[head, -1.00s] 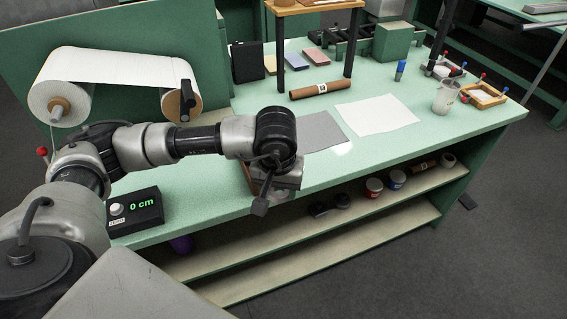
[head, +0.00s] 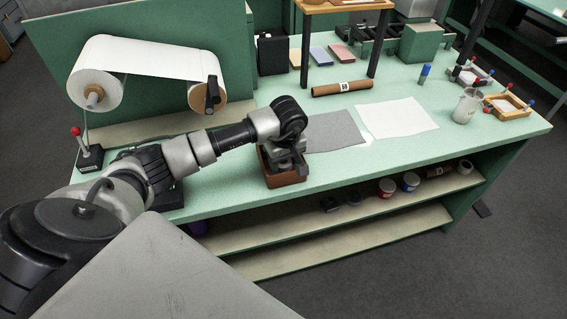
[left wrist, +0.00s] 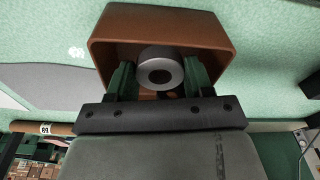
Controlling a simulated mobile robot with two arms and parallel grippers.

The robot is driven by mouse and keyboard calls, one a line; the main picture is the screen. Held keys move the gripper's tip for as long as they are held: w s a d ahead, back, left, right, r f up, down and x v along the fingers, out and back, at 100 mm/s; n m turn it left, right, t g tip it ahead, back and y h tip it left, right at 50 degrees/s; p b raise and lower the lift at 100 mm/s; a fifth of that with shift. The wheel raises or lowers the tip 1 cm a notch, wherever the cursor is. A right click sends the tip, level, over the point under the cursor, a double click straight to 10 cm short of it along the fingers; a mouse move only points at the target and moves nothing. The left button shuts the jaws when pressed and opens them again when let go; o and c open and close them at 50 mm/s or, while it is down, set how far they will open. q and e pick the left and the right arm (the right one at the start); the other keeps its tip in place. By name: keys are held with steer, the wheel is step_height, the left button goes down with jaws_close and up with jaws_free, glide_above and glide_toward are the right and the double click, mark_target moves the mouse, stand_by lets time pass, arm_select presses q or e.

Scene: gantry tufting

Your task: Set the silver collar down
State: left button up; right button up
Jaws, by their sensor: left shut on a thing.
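The silver collar (left wrist: 160,69) is a short, thick ring with a dark hole in its middle. In the left wrist view it sits between the two green fingers of my left gripper (left wrist: 160,82), which is shut on it. Behind it is an open brown box (left wrist: 215,32), and the collar shows within its outline. In the head view my left gripper (head: 288,166) is over the brown box (head: 284,181) at the bench's front edge, and the wrist hides the collar. I cannot tell whether the collar touches the box floor. My right gripper is not in view.
A grey sheet (head: 338,132) and a white sheet (head: 400,118) lie right of the box. A brown roll (head: 342,89) lies behind them. A paper roll (head: 97,88) stands at the left. A cup (head: 467,106) stands at the right. Shelves (head: 350,237) are below.

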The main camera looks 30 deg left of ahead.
arm_select(q)
step_height(320, 180, down, 2)
steer(key=shift+f, duration=0.25)
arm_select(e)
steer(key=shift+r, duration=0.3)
arm_select(q)
steer(key=shift+f, duration=0.2)
steer(key=o, duration=0.6)
steer(key=shift+r, duration=0.1)
steer(key=shift+o, duration=0.3)
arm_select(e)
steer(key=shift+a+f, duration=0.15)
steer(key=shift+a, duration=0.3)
